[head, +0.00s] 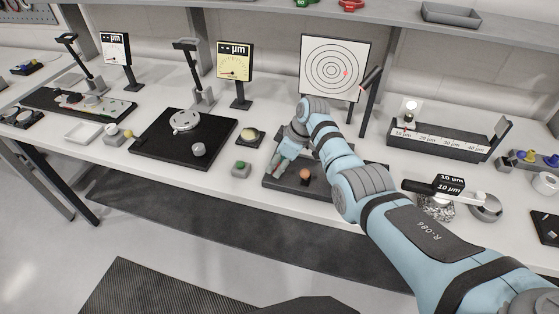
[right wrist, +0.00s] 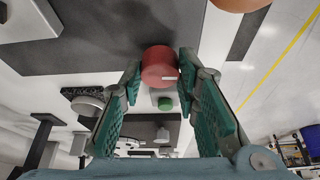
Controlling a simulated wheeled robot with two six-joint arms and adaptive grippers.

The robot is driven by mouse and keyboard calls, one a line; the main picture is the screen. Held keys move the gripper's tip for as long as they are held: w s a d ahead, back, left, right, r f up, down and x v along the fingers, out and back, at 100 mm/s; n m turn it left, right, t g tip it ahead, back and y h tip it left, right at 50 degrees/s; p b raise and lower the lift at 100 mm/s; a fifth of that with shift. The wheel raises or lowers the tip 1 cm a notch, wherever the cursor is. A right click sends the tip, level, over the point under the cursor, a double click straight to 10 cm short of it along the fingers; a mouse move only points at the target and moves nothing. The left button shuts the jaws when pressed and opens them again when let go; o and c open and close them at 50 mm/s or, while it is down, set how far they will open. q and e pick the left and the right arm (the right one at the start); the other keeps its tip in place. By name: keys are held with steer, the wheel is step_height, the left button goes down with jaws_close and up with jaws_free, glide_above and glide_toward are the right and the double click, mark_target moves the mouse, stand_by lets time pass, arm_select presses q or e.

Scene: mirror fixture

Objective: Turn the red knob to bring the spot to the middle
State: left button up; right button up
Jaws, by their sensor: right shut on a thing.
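My right gripper (head: 280,161) is over the left part of a dark fixture plate (head: 322,189). In the right wrist view its green-padded fingers (right wrist: 159,74) are on either side of the red knob (right wrist: 160,63), shut on it. A pale mark shows on the knob's side. In the head view my gripper hides the knob. The white target board (head: 309,88) with black rings stands behind. The red spot (head: 346,73) lies right of the rings' middle and slightly low. My left gripper is not in view.
An orange-brown knob (head: 305,174) sits right of my gripper on the same plate. A grey box with a green button (head: 241,168) stands left of the plate. A black tube (head: 371,79) on a post stands beside the board. My right arm covers the plate's right side.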

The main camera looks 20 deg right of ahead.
steer(key=m+p, duration=0.2)
steer(key=shift+s+a+r+p, duration=0.1)
steer(key=shift+s+a+p, duration=0.1)
steer(key=shift+p, duration=0.2)
steer(key=shift+m+t+h+p, duration=0.4)
steer(key=shift+m+h+p, duration=0.1)
steer(key=shift+m+p, duration=0.25)
steer(key=shift+a+f+m+h, duration=0.1)
steer(key=shift+f+m+h, duration=0.15)
steer(key=shift+m, duration=0.8)
steer(key=m+h, duration=0.1)
steer(key=m, duration=0.1)
steer(key=m+h, duration=0.1)
steer(key=m, duration=0.2)
steer(key=shift+a+t, duration=0.1)
steer(key=shift+t, duration=0.3)
steer(key=shift+m+h, duration=0.45)
steer(key=shift+m, duration=0.65)
steer(key=shift+w+a+m+h+b, duration=0.1)
steer(key=shift+m+h+b, duration=0.3)
steer(key=shift+m, duration=0.5)
steer(key=shift+f+m+g+h+b, duration=0.1)
steer(key=shift+m+g+h+b, duration=0.2)
steer(key=shift+m+b, duration=0.8)
steer(key=shift+m+g+h+b, duration=0.35)
steer(key=shift+m+b, duration=0.5)
steer(key=shift+m, duration=0.35)
